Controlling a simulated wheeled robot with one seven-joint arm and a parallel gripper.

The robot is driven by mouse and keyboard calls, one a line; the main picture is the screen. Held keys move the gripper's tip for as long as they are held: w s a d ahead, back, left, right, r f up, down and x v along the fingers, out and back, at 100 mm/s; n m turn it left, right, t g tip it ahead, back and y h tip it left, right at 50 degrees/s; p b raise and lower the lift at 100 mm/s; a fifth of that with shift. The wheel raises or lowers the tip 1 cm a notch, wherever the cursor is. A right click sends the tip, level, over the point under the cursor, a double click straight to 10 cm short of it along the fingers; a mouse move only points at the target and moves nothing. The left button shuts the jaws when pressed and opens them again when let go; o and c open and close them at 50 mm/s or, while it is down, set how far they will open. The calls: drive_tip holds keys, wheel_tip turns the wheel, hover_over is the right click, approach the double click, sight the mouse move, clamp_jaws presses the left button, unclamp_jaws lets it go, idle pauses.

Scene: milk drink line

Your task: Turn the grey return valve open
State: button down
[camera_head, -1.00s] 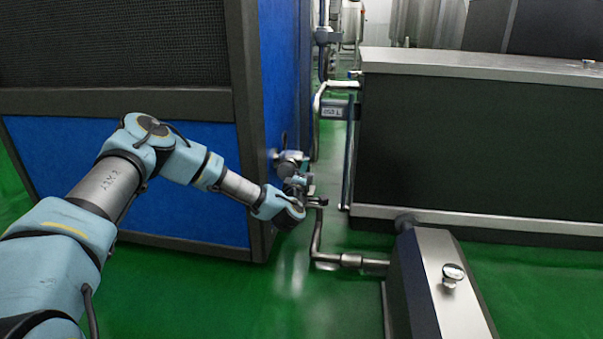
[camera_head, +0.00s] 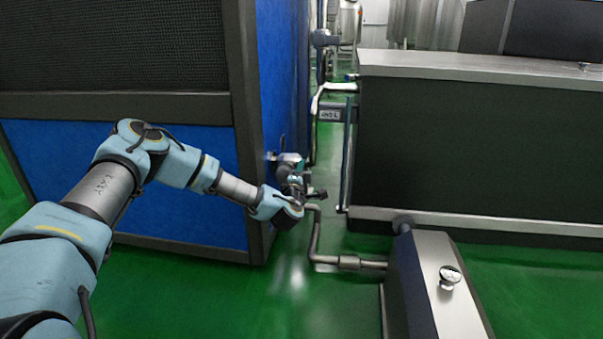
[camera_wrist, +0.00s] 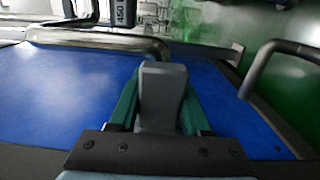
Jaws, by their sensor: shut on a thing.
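The grey handle of the return valve (camera_wrist: 163,90) stands between the two green fingers of my gripper (camera_wrist: 160,100) in the wrist view. My gripper is shut on this handle, with a finger on each side of it. In the head view my gripper (camera_head: 306,190) is at the pipework beside the blue cabinet's right side. The valve is small there and partly hidden by my wrist, so its exact angle is hard to tell.
The blue cabinet (camera_head: 180,185) stands close on the left. A bent pipe (camera_head: 317,240) runs down from the valve area to a low steel-topped unit (camera_head: 447,280). A long dark tank (camera_head: 470,140) stands on the right. Green floor (camera_head: 210,300) is clear in front.

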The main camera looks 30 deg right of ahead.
drive_tip(key=shift+c, duration=1.8)
unclamp_jaws()
drive_tip(key=p+v, duration=0.3)
drive_tip(key=v, duration=0.7)
drive_tip(key=shift+s+a+p, duration=0.3)
